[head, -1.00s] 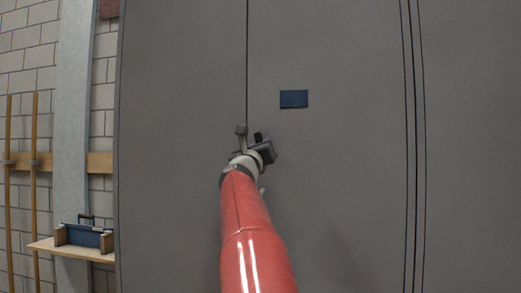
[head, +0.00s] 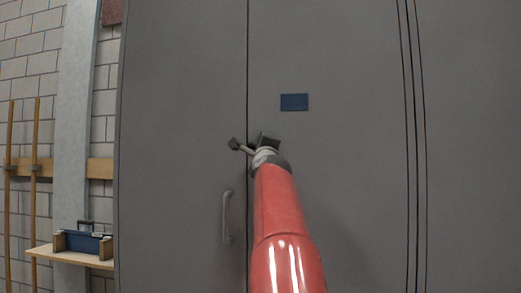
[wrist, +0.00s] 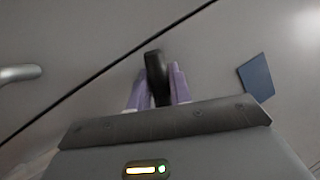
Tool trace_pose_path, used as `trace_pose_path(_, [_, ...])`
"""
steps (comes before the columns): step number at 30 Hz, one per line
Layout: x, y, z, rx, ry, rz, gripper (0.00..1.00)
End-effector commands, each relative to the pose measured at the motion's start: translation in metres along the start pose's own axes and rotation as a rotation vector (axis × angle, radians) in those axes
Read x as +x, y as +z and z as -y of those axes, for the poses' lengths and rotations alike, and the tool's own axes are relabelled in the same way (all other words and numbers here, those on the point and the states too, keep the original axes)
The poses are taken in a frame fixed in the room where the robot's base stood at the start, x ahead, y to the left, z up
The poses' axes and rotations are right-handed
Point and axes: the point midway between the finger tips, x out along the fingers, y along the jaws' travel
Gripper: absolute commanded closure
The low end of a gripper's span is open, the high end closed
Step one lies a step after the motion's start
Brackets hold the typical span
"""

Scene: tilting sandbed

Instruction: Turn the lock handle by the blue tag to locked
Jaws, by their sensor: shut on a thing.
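The lock handle (wrist: 155,68) is a short black lever on the grey cabinet front, beside the door seam. In the wrist view it stands between the pale purple fingers of my gripper (wrist: 158,88), which is shut on it. In the head view my gripper (head: 267,141) is just right of the seam, and my own wrist hides the lever. The blue tag (head: 294,102) is a flat dark-blue rectangle on the right door, above and right of my gripper. It also shows in the wrist view (wrist: 256,77), to the right of the fingers. The lever's exact angle is hard to tell.
A grey pull handle (head: 227,218) stands out from the left door, below and left of my gripper. A wooden shelf (head: 70,256) with a blue toolbox (head: 86,241) is at the far left by the brick wall. The doors around the tag are bare.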

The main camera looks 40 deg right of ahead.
Motion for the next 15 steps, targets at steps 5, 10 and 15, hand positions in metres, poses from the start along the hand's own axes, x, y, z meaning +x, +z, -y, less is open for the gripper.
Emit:
trace_pose_path(5, [0.0005,0.0001,0.0016,-0.129,0.052,0.027,1.0])
trace_pose_path(10, [0.0005,0.0001,0.0012,-0.223,0.09,0.047,1.0])
trace_pose_path(15, [0.0003,0.0005,0.0005,-0.285,0.116,0.061,1.0])
